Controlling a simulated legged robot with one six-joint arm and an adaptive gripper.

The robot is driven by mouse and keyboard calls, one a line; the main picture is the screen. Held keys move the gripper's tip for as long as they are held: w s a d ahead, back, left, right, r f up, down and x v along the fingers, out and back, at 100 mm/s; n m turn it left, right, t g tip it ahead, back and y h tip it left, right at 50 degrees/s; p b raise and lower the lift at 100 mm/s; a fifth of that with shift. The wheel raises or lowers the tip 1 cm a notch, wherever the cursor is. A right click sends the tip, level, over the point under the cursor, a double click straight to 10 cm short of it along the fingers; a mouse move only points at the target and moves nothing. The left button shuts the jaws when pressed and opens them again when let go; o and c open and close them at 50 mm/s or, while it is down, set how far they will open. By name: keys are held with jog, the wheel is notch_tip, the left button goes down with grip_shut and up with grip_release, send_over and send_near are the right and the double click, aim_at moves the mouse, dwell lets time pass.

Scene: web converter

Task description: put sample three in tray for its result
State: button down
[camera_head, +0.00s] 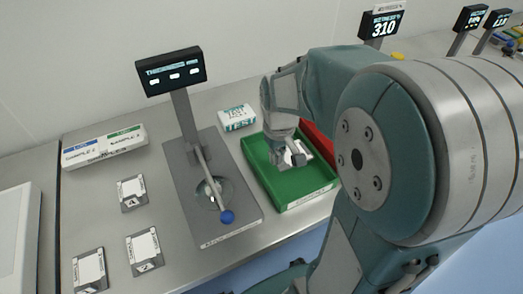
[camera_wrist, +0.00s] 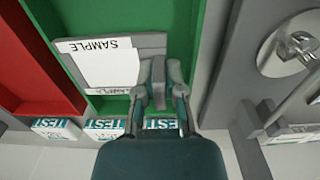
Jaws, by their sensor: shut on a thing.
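My gripper (camera_wrist: 165,80) is shut on the edge of a grey sample plate (camera_wrist: 152,43) with a white label marked SAMPLE; its number is not readable. In the head view my gripper (camera_head: 283,140) and the plate (camera_head: 299,160) are over the inside of the green tray (camera_head: 313,198). The wrist view shows the plate inside the outline of the green tray (camera_wrist: 205,65), slightly tilted; I cannot tell whether it touches the floor. The red tray (camera_head: 321,142) is beside the green one, partly hidden by my arm.
A tester with a screen (camera_head: 171,71) and a blue-knobbed lever (camera_head: 227,216) stands left of the green tray. Several loose sample plates (camera_head: 131,192) lie farther left. A white labelled box (camera_head: 104,148) and TEST boxes (camera_head: 237,118) are along the back.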

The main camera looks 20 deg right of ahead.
aim_at(273, 172)
jog(key=shift+w+f, duration=0.35)
jog(key=shift+f, duration=0.2)
jog(key=shift+w+d+f, duration=0.15)
jog(key=shift+f, duration=0.05)
jog(key=f, duration=0.3)
jog(key=shift+w+d+f, duration=0.1)
jog(key=shift+w+f, duration=0.1)
jog(key=shift+w, duration=0.05)
jog(key=shift+a+f, duration=0.2)
jog(key=shift+f, duration=0.05)
jog(key=shift+a, duration=0.35)
jog(key=c, duration=0.7)
grip_release()
jog(key=shift+d+f, duration=0.1)
jog(key=shift+d, duration=0.1)
jog(key=shift+c, duration=0.2)
jog(key=shift+d, duration=0.15)
